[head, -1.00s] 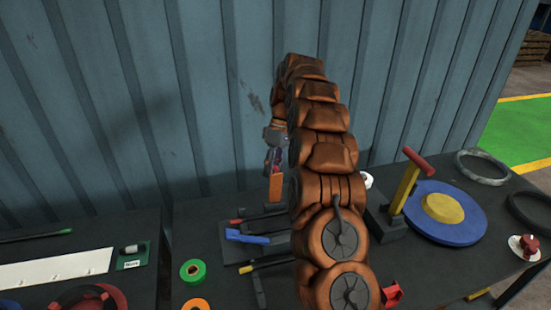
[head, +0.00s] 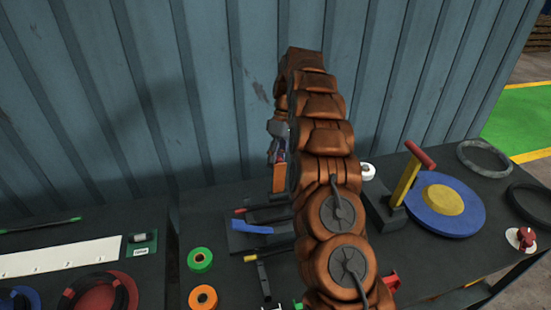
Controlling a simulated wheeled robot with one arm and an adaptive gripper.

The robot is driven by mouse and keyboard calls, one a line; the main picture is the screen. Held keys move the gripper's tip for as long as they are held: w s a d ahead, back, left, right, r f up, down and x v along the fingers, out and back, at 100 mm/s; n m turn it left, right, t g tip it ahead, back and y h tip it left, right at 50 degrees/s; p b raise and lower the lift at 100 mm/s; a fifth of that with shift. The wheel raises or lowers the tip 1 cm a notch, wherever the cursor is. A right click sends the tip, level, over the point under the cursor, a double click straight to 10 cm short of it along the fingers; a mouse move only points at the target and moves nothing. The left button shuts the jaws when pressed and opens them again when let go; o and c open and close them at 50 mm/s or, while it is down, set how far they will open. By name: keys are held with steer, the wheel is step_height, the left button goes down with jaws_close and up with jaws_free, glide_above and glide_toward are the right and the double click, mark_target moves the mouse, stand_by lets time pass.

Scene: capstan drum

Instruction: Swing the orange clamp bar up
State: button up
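The orange clamp bar (head: 279,179) stands upright just left of my copper-coloured arm, above a dark fixture. The fixture has a blue handle (head: 252,228) lying low at its left. My gripper (head: 277,157) points down directly above the bar, with its fingertips at or very near the bar's top end. Whether they touch or grip it I cannot tell. The gripper is small and partly covered by my arm, so its finger opening does not show. The bar's lower end and much of the fixture's right side are hidden behind my arm.
Green tape (head: 200,259) and orange tape (head: 203,298) lie at the front. A corrugated wall (head: 120,100) closes off the back.

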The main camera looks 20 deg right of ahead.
steer(key=o, duration=0.3)
steer(key=shift+d+f, duration=0.2)
steer(key=shift+f, duration=0.05)
steer(key=shift+o, duration=0.4)
steer(key=shift+a+r, duration=0.1)
steer(key=shift+r, duration=0.05)
steer(key=shift+s+b, duration=0.1)
steer(key=shift+b, duration=0.85)
